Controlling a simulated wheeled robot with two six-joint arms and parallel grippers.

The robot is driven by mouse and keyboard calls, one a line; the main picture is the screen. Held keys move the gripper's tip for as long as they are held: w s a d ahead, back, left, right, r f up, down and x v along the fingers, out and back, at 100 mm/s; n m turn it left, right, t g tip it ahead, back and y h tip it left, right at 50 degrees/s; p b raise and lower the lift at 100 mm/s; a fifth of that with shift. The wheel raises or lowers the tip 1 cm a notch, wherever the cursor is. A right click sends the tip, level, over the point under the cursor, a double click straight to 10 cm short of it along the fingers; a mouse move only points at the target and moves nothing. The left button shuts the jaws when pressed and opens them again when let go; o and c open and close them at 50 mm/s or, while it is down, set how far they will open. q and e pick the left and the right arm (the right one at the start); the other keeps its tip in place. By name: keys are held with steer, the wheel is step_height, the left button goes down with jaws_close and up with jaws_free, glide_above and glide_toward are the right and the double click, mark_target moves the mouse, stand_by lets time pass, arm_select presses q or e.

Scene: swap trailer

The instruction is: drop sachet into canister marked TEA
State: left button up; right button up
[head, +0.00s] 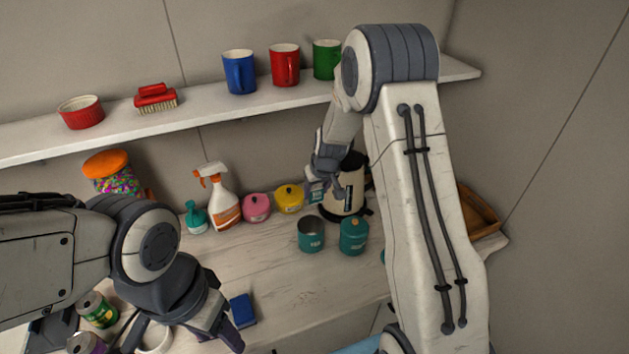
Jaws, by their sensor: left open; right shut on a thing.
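My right gripper (326,187) is shut on a small teal-and-white sachet (316,191), held above and a little behind an open teal canister (311,241). The canister stands upright on the counter with its dark mouth showing; its pale label is too small to read. A lidded teal canister (353,238) stands just to its right. Another teal item is mostly hidden behind my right arm. My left gripper (222,333) is open at the lower left, near a blue sponge (242,310).
A kettle (351,181) stands behind my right gripper. A yellow pot (289,198), a pink pot (256,208) and a spray bottle (222,199) line the back. Cans (96,308) stand at the lower left. The counter's middle is clear. Mugs (285,65) stand on the shelf above.

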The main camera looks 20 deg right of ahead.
mark_target(317, 201)
steer(key=shift+f+b, duration=2.3)
steer(key=shift+f, duration=0.65)
steer(key=o, duration=1.4)
steer(key=shift+r, duration=0.1)
steer(key=b+v, duration=0.2)
steer(key=v, duration=0.8)
steer(key=shift+s+r, duration=0.15)
